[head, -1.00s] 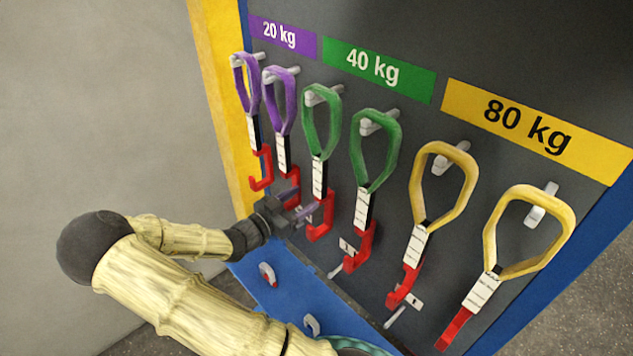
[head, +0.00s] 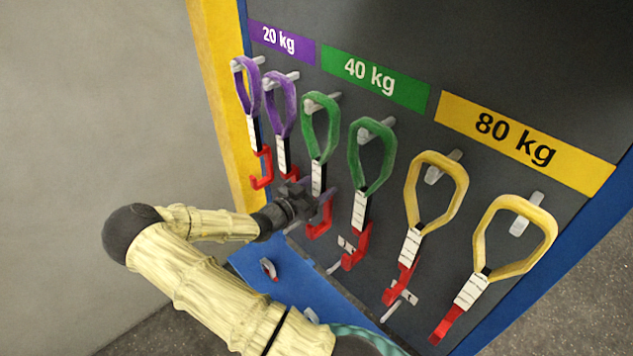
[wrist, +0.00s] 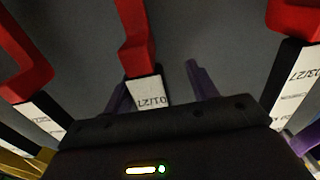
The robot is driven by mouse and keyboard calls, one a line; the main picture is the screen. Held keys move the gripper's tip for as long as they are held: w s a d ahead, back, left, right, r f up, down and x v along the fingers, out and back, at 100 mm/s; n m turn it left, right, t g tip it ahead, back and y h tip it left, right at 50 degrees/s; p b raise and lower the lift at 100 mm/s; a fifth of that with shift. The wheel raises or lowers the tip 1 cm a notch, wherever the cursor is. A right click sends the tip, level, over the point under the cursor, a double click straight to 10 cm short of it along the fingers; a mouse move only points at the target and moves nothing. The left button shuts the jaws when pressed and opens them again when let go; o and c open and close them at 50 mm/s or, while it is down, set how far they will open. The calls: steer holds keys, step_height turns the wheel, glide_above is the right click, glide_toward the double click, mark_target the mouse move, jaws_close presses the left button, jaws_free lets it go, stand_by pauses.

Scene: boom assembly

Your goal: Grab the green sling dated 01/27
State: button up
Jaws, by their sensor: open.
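The left green sling (head: 334,130) hangs from a peg under the 40 kg label, with a white tag and a red hook below. Its tag (wrist: 149,91) reads 01/27, upside down, in the wrist view. The right green sling (head: 356,150) hangs beside it; its date is not legible. My gripper (head: 318,192) is at the left green sling's tag and hook, in front of the board. In the wrist view its two purple fingers (wrist: 158,86) are apart, one on each side of the tag. Contact cannot be told.
Two purple slings (head: 290,105) hang close on the left under 20 kg. Two yellow slings (head: 463,190) hang on the right under 80 kg. The neighbouring tag in the wrist view (wrist: 303,75) seems to read 03/27. A blue ledge (head: 290,290) lies below.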

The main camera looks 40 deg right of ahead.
steer(key=shift+w+d, duration=0.1)
steer(key=shift+d, duration=0.5)
steer(key=shift+c, duration=0.2)
